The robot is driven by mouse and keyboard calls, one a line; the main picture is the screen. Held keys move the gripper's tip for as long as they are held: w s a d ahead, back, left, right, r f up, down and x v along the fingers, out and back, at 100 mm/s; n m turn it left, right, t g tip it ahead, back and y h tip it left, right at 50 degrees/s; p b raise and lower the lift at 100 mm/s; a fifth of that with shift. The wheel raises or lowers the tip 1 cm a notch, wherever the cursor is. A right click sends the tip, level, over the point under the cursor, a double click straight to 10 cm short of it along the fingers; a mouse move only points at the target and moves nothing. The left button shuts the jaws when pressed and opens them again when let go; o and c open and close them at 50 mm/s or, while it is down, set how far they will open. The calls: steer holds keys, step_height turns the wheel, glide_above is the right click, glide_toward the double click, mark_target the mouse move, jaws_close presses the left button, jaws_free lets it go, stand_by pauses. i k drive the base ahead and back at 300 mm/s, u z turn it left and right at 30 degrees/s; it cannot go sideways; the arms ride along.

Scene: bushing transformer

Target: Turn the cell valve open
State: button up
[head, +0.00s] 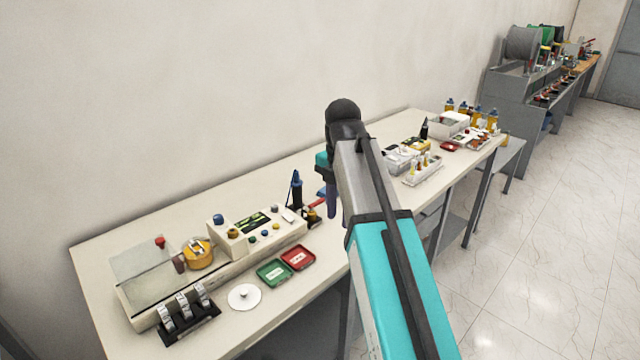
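My gripper (331,203) hangs from the far end of my arm, pointing down over the middle of the bench. Only a dark, narrow part of it shows beside the arm link, and its finger gap cannot be made out. No part is clearly marked as the cell valve. Candidates are a red knob (160,242) at the back left of the flat test unit and a yellow round cell (199,254) beside it. A control box (257,231) with a blue knob (218,219) stands to their right. My gripper is apart from these, to their right.
A green tray (273,273) and a red tray (298,258) lie in front of the control box. A white disc (244,297) and a black rack (188,318) are near the front edge. A dark upright tool (296,190) stands near my gripper. Boxes and bottles fill the bench's right.

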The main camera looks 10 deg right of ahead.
mark_target(311, 207)
steer(key=i, duration=0.95)
steer(key=u, duration=0.05)
